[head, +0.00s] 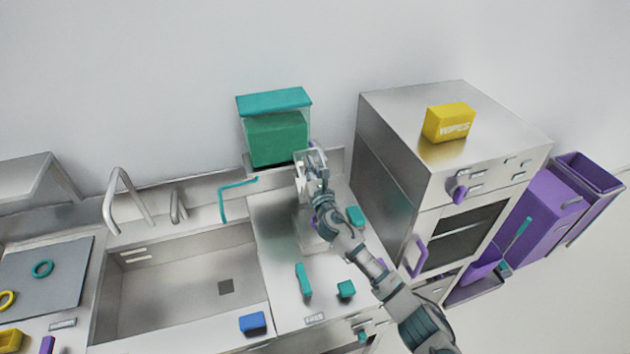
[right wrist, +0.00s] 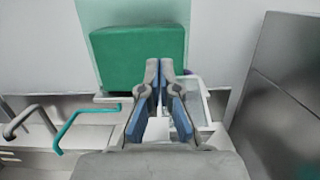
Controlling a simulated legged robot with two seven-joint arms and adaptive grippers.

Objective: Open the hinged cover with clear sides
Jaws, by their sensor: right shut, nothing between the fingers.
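A teal-topped cover with clear sides (head: 273,103) stands against the wall behind the counter in the head view. Its flat teal lid looks level, and a green block (head: 277,140) shows below and through the clear side. In the right wrist view the pale clear panel (right wrist: 108,14) rises above the green block (right wrist: 138,58); the lid is out of that frame. My right gripper (head: 311,148) is shut and empty, just right of and in front of the green block's lower right. Its closed fingertips (right wrist: 159,66) overlap the block's lower edge in the wrist view. My left gripper is not in view.
A pale framed piece (right wrist: 205,103) lies behind and right of my fingers. A steel oven cabinet (head: 385,150) stands to the right, with a yellow wipes box (head: 449,122) on top. A teal bent tap (head: 224,203) and a sink (head: 180,285) are on the left.

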